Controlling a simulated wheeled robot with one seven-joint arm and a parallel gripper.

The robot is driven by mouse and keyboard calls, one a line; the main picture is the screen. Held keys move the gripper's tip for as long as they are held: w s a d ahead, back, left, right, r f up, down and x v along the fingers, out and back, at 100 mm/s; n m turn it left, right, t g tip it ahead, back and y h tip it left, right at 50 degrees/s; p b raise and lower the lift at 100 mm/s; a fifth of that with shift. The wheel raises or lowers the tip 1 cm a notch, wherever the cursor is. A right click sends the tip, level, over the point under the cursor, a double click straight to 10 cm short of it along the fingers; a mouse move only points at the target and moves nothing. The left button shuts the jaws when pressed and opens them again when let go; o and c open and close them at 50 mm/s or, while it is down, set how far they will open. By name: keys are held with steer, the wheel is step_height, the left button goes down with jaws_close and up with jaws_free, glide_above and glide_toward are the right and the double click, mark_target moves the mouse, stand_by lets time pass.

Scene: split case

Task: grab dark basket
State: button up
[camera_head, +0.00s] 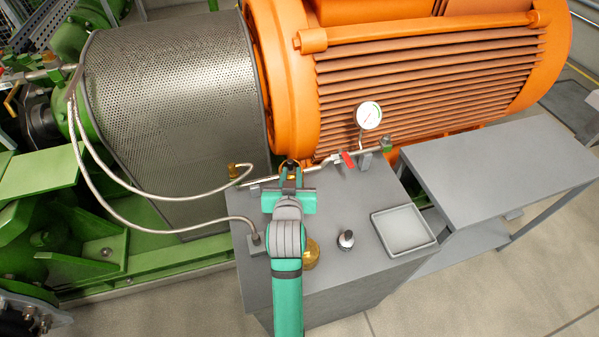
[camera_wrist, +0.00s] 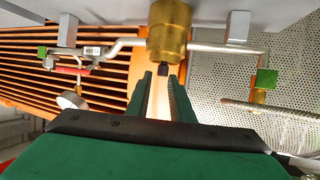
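No thing that is plainly a basket shows. In the wrist view a short dark stub (camera_wrist: 163,70) sticks out of the end of a brass fitting (camera_wrist: 168,30) on the pipe; whether it is the dark basket I cannot tell. My gripper (camera_wrist: 160,82) is open, with its two dark fingers apart and the stub's end near and between their tips. I cannot tell whether they touch it. In the head view my gripper (camera_head: 290,165) is at the pipe along the bench's far edge, and my arm hides part of the fitting.
On the grey bench (camera_head: 335,282) are a small silver-and-dark cylinder (camera_head: 346,240), a brass piece (camera_head: 312,256) partly behind my arm, and an empty shallow grey tray (camera_head: 403,229). A pressure gauge (camera_head: 368,115), red-handled valve (camera_head: 347,160) and thin hoses are close by. A bare grey table (camera_head: 500,165) stands right.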

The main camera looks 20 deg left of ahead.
mark_target(290, 164)
steer(key=shift+w+a+f, duration=0.2)
steer(key=shift+w+a, duration=0.1)
steer(key=shift+a, duration=0.2)
steer(key=shift+x, duration=2.25)
steer(key=shift+d+r, duration=0.1)
steer(key=shift+r, duration=0.05)
jaws_close()
